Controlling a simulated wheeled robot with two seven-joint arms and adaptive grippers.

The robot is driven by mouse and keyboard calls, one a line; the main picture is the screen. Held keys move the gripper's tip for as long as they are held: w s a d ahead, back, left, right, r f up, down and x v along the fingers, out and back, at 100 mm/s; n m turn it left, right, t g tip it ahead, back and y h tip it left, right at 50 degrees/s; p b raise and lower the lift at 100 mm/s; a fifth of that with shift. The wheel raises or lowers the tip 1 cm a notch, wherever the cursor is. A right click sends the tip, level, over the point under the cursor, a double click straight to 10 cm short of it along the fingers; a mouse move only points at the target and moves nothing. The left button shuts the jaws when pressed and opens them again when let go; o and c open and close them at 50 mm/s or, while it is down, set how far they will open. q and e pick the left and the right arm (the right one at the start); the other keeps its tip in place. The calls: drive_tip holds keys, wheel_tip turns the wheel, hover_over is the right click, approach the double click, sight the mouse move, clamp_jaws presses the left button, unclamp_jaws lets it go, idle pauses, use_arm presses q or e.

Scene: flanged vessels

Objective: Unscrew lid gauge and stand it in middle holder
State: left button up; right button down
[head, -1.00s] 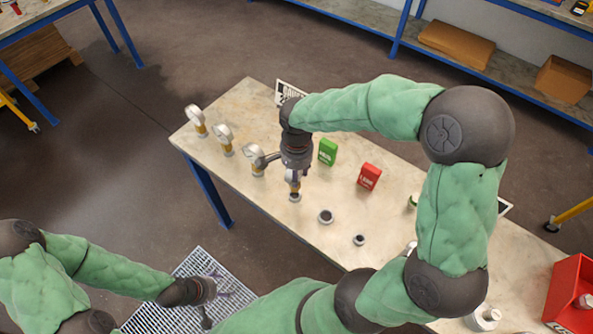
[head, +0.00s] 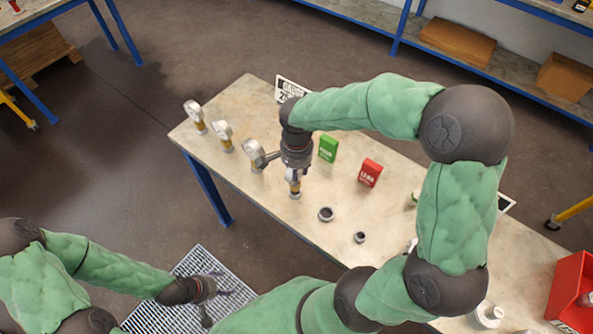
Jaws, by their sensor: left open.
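Several gauges with pale round dials and yellow stems stand in a row on the table: one at the far left (head: 195,114), a second (head: 223,134) and a third (head: 256,156). A further gauge (head: 295,187) stands upright at the end of the row, its top hidden by my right gripper (head: 294,174). That gripper points down around it and appears shut on it, though its fingers are mostly hidden. Two low dark-topped round fittings (head: 325,214), (head: 360,237) sit to the right. My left gripper (head: 222,284) is open and empty, low over the floor grating, away from the table.
A green box (head: 328,148) and a red box (head: 370,172) stand behind the fittings on the table (head: 260,100). A sign (head: 291,90) is at the back edge. A red bin (head: 572,285) is at far right. My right arm covers much of the table's right half.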

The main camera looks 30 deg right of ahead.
drive_tip(key=shift+f+b, duration=1.15)
drive_tip(key=shift+f, duration=0.15)
idle(0.4)
drive_tip(key=c, duration=0.7)
unclamp_jaws()
wheel_tip(320, 180, up, 12)
